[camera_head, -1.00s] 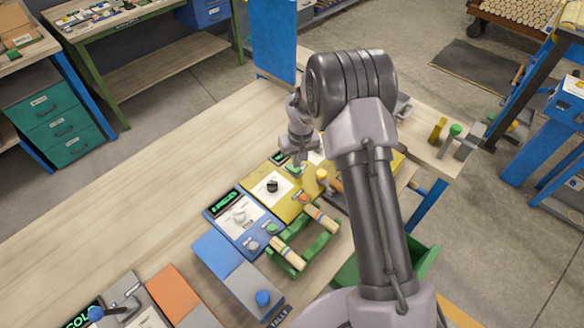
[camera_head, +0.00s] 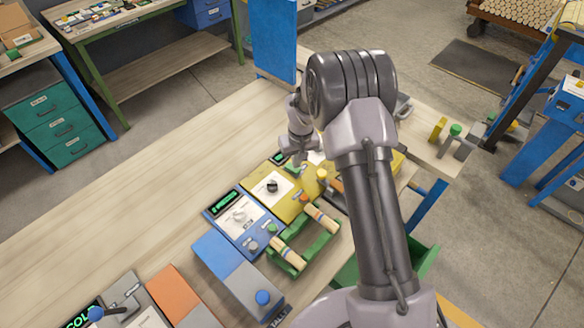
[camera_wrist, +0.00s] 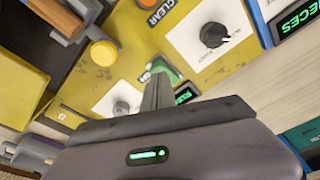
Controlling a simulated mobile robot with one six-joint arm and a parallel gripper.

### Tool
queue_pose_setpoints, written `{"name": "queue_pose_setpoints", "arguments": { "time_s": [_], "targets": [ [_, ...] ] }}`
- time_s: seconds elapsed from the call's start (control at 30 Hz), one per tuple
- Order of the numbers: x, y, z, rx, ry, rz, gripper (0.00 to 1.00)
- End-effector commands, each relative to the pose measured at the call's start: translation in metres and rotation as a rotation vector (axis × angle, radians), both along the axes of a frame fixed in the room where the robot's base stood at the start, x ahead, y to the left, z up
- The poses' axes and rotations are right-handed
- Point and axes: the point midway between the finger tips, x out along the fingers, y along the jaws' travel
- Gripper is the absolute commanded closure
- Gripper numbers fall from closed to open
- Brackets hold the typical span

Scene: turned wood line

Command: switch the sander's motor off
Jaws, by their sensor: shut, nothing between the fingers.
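A yellow machine panel (camera_head: 258,193) stands on the bench, also seen close up in the wrist view (camera_wrist: 125,40). I cannot read a sander label on it. It carries a black pointer knob (camera_wrist: 213,35) on a white plate, an orange CLEAR button (camera_wrist: 156,14), a grey knob (camera_wrist: 121,108), a green-and-white control (camera_wrist: 161,68) and a partly hidden green-lit display (camera_wrist: 186,94). My gripper (camera_wrist: 158,92) is shut and empty, its fingertips at the green-and-white control. Whether they touch it is unclear. In the head view, my gripper (camera_head: 296,164) is over the panel's far end.
A blue panel (camera_head: 228,212) with a display and a green rack (camera_head: 300,254) holding turned wood pieces stand close by. A yellow-capped post (camera_wrist: 103,53) rises beside the panel's controls. The bench top (camera_head: 130,200) to the left is clear.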

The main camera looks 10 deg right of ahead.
Motion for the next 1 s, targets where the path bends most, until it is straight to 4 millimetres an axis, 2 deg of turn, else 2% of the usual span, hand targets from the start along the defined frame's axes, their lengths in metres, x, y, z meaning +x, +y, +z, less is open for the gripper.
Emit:
{"name": "queue_pose_setpoints", "arguments": {
  "time_s": [1.0],
  "targets": [
    [0.0, 0.0, -0.012, 0.0, 0.0, 0.0, 1.0]
  ]
}}
